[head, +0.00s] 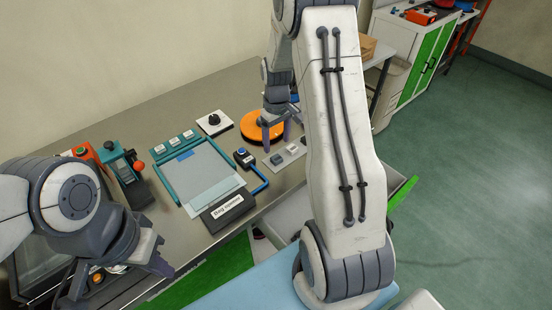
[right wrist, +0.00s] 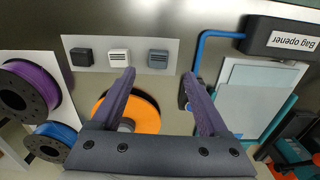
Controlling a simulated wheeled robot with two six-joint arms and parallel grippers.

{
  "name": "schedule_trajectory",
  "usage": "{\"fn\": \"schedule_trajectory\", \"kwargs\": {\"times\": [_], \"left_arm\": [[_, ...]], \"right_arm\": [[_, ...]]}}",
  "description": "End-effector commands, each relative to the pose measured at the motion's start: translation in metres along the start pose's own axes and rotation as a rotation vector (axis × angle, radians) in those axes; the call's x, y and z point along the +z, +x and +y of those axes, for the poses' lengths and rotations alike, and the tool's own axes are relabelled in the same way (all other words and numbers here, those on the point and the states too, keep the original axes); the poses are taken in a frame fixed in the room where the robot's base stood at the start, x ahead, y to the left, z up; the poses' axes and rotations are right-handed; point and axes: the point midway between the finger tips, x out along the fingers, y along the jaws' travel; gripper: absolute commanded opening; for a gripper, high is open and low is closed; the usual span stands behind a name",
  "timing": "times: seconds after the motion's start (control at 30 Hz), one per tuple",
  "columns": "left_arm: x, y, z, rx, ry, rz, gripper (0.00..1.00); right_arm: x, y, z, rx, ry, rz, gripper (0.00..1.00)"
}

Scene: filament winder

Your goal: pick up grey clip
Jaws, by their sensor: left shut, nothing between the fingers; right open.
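The grey clip (right wrist: 158,59) lies on a white card at the right end of a row, with a white clip (right wrist: 119,57) and a black clip (right wrist: 82,57) beside it. In the head view the grey clip (head: 277,159) is at the card's near left end. My right gripper (head: 276,136) is open and empty above the bench near the card. In the right wrist view its fingertips (right wrist: 158,77) point toward the grey clip, apart from it. My left gripper (head: 120,264) is shut and empty at the lower left; its fingertips are unclear.
Purple (right wrist: 35,88) and blue (right wrist: 52,142) spools show in the wrist view.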

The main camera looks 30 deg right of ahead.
Motion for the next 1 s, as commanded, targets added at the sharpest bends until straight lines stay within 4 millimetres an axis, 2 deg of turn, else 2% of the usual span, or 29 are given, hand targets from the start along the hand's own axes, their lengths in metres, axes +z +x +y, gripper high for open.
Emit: {"fn": "schedule_trajectory", "kwargs": {"times": [0.1,0.3,0.6,0.87,0.9,0.97,1.0], "left_arm": [[0.0,-0.002,0.0,0.0,0.0,0.0,0.0],[0.0,-0.005,0.0,0.0,0.0,0.0,0.0],[-0.001,-0.013,0.001,0.0,0.0,0.0,0.0],[-0.001,-0.013,0.001,0.0,0.0,0.0,0.0],[-0.001,-0.013,0.001,0.0,0.0,0.0,0.0],[-0.001,-0.013,0.001,0.0,0.0,0.0,0.0],[-0.001,-0.013,0.001,0.0,0.0,0.0,0.0]], "right_arm": [[0.0,0.015,-0.001,-0.001,0.0,-0.002,0.78],[-0.003,0.029,0.0,-0.001,0.0,-0.001,0.78],[-0.01,0.068,0.003,-0.001,0.0,-0.001,0.78],[-0.01,0.072,0.003,0.0,0.001,0.002,0.78],[-0.01,0.072,0.003,0.0,0.001,0.002,0.74],[-0.01,0.072,0.003,0.0,0.001,0.002,0.51],[-0.01,0.072,0.003,0.0,0.001,0.002,0.35]]}}
